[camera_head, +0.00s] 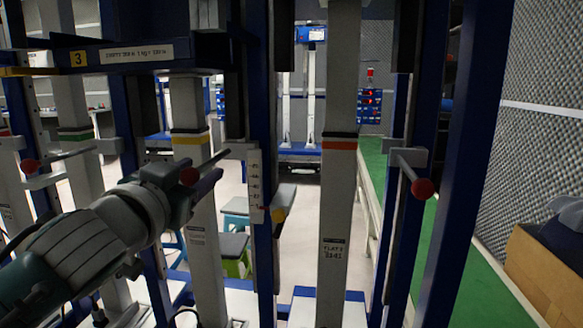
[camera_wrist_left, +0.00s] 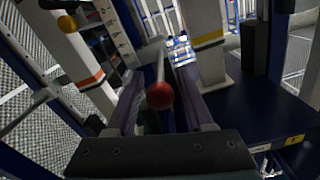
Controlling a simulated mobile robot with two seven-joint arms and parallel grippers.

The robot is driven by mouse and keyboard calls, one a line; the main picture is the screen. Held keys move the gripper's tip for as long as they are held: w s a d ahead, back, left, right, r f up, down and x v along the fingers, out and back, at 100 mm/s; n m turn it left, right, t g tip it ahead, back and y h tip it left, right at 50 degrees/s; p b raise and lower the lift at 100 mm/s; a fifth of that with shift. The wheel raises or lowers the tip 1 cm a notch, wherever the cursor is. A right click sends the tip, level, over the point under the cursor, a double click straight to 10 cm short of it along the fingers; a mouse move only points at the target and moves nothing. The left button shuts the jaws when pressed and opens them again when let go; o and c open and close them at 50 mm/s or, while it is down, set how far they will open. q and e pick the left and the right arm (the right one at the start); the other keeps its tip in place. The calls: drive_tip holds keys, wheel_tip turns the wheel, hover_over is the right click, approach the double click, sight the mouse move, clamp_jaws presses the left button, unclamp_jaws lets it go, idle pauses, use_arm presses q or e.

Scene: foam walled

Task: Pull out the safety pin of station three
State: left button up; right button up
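A safety pin with a red ball end (camera_head: 189,176) sticks out from a light bracket on a blue upright, below the right end of the beam with the yellow "3" label (camera_head: 78,58). My left gripper (camera_head: 205,188) is at this pin. In the left wrist view, the red ball (camera_wrist_left: 160,96) and its thin rod lie between the two spread fingers (camera_wrist_left: 157,112), with gaps on both sides. The fingers look open and not clamped on it. The rod runs away from the camera toward the bracket. My right gripper is not in view.
Other red-ball pins stick out at the left (camera_head: 30,166) and right (camera_head: 422,189). A yellow knob (camera_head: 278,215) sits on the upright beside the gripper. White posts (camera_head: 338,230) and blue uprights stand close around. Stools (camera_head: 236,247) and a cardboard box (camera_head: 545,270) are farther off.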

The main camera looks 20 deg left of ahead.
use_arm(q)
drive_tip(key=shift+o, duration=0.6)
drive_tip(key=v, duration=0.8)
drive_tip(key=shift+s+d+f, duration=0.1)
drive_tip(key=shift+s, duration=0.2)
drive_tip(key=shift+s+d, duration=0.15)
drive_tip(key=shift+s, duration=0.45)
